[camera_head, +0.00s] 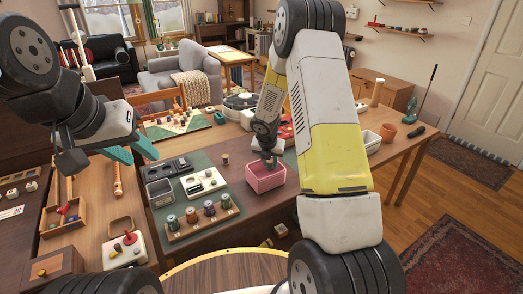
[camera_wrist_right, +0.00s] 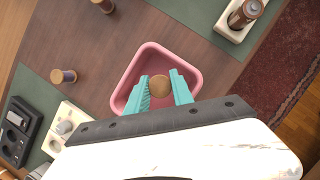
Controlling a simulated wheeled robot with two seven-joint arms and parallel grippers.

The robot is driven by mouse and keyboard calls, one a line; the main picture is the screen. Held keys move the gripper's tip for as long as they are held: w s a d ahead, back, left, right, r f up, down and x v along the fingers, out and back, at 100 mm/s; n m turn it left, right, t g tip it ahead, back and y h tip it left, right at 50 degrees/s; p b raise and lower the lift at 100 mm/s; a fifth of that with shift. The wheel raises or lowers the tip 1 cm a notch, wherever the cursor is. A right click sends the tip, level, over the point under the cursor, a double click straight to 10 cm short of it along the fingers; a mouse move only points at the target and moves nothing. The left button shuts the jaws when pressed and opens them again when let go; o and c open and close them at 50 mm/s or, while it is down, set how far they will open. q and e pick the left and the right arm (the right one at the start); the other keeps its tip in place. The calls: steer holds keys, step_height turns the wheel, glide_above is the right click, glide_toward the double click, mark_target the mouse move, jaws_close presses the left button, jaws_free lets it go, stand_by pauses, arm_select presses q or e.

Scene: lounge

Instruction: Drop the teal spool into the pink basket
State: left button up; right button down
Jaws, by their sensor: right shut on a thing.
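The pink basket (camera_head: 266,184) stands on the table at the edge of the green mat; it also shows in the right wrist view (camera_wrist_right: 193,76). My right gripper (camera_head: 270,162) points down over the basket. In the right wrist view its teal fingers (camera_wrist_right: 158,92) are shut on a spool (camera_wrist_right: 158,85), of which only the round tan end shows. The spool's body colour is hidden, and its exact height against the rim is unclear. My left gripper (camera_head: 132,153) is open and empty at the left, above the table.
A loose spool (camera_head: 225,158) stands near the basket. Bare table lies in front of the basket.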

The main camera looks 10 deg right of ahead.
steer(key=c, duration=1)
jaws_free()
steer(key=shift+c, duration=0.2)
steer(key=s+r+m, duration=0.7)
steer(key=r, duration=0.5)
steer(key=s+r+m, duration=0.8)
steer(key=r, duration=0.4)
steer(key=s+a+r+m+t+y, duration=0.1)
steer(key=s+a+r+m+y, duration=0.1)
steer(key=s+m, duration=0.5)
steer(key=s+a+r+m+t+y, duration=0.1)
steer(key=s+a+r+m+y, duration=0.1)
steer(key=s+r+m, duration=0.3)
steer(key=s+m, duration=0.3)
steer(key=s, duration=0.3)
steer(key=shift+a+r, duration=0.25)
steer(key=shift+a, duration=0.15)
